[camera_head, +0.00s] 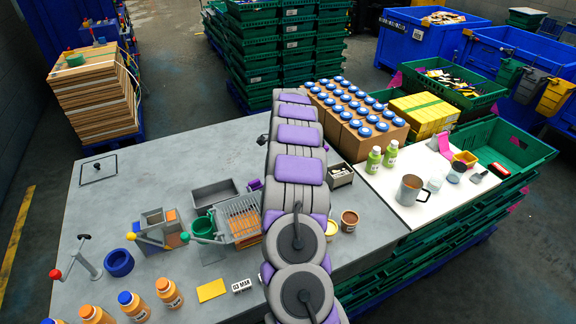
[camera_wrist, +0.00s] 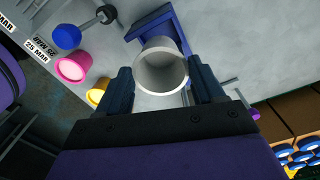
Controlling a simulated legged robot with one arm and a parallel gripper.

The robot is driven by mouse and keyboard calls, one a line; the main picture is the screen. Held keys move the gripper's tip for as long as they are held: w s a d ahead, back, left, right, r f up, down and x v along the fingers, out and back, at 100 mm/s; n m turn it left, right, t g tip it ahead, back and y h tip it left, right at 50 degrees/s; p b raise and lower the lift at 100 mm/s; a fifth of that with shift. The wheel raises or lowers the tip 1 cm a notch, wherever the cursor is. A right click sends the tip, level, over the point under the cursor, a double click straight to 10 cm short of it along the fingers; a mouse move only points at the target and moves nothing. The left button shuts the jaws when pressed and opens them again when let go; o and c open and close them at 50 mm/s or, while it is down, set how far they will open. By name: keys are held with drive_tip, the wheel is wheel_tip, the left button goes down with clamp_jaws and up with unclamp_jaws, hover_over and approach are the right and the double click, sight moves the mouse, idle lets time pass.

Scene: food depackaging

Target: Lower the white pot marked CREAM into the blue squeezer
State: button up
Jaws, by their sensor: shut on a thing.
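In the wrist view my gripper (camera_wrist: 160,76) is shut on a white round pot (camera_wrist: 162,72), one dark finger on each side. The pot's open mouth faces the camera and its inside looks empty. The CREAM marking is not visible. A blue frame-like part (camera_wrist: 168,24), likely of the blue squeezer, shows just beyond the pot's upper edge. The pot hides part of it, so I cannot tell whether they touch. In the head view my arm covers the gripper and the pot, and I cannot make out the squeezer there.
In the wrist view a blue round thing (camera_wrist: 67,36), a pink cup (camera_wrist: 73,68) and a yellow cup (camera_wrist: 97,92) are at left. In the head view the grey table (camera_head: 130,190) holds orange bottles (camera_head: 168,292) and a wire basket (camera_head: 240,218). Blue-capped jars (camera_head: 350,108) stand right of my arm.

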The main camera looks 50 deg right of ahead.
drive_tip(key=shift+f, duration=2.15)
drive_tip(key=shift+f, duration=1.35)
drive_tip(key=o, duration=1.7)
drive_tip(key=shift+c, duration=0.2)
drive_tip(key=shift+r, duration=0.1)
wheel_tip(320, 180, up, 17)
drive_tip(key=shift+w, duration=0.1)
